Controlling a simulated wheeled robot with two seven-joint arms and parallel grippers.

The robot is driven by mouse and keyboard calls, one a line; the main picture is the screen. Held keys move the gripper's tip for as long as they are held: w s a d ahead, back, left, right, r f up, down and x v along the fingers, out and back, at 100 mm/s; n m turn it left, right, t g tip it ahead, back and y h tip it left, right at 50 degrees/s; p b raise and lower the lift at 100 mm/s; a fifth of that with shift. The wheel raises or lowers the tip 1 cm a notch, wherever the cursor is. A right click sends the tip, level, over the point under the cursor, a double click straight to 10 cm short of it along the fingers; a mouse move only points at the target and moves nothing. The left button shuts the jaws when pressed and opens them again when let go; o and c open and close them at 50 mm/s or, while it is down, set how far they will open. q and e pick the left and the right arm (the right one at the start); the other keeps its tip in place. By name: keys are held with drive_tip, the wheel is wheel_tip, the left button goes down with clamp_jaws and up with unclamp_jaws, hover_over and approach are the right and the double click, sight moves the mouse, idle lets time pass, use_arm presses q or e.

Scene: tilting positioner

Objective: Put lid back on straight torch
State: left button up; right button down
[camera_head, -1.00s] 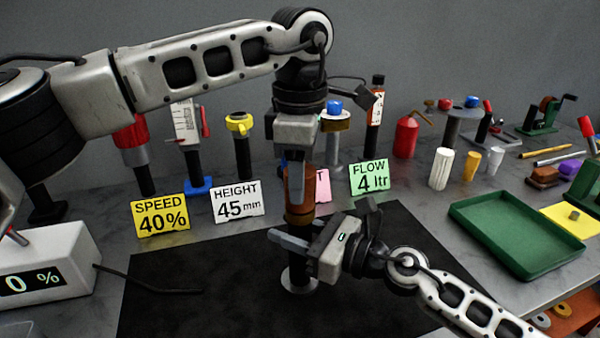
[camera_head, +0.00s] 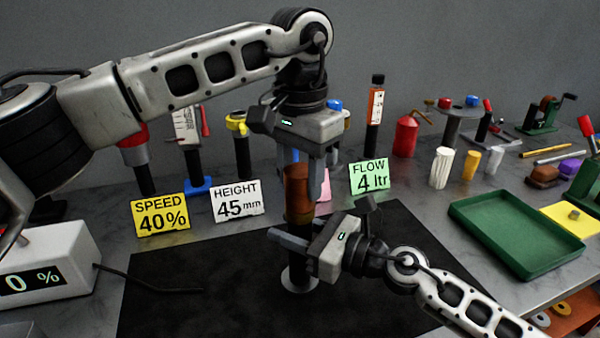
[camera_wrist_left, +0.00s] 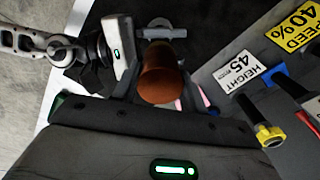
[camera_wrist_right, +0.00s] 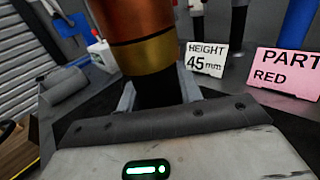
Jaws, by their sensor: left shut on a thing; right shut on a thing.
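The straight torch stands upright on the dark mat, its black body (camera_head: 300,272) ending in a round grey foot. A copper-brown lid (camera_head: 298,187) is in line on top. In the right wrist view the lid (camera_wrist_right: 135,18) has a gold band (camera_wrist_right: 147,55) below it, directly above the black body, with no gap showing. My left gripper (camera_head: 302,176) points down and is shut on the lid from above; the lid's top shows in the left wrist view (camera_wrist_left: 160,82). My right gripper (camera_head: 292,240) comes from the right and is shut on the black body below the lid.
A white display box (camera_head: 45,265) is at left, a green tray (camera_head: 515,235) at right. The mat's front is clear.

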use_arm(q)
drive_tip(key=o, duration=1)
drive_tip(key=shift+o, duration=0.2)
drive_tip(key=shift+r, duration=0.1)
drive_tip(key=shift+r, duration=2.2)
drive_tip(key=shift+c, duration=0.4)
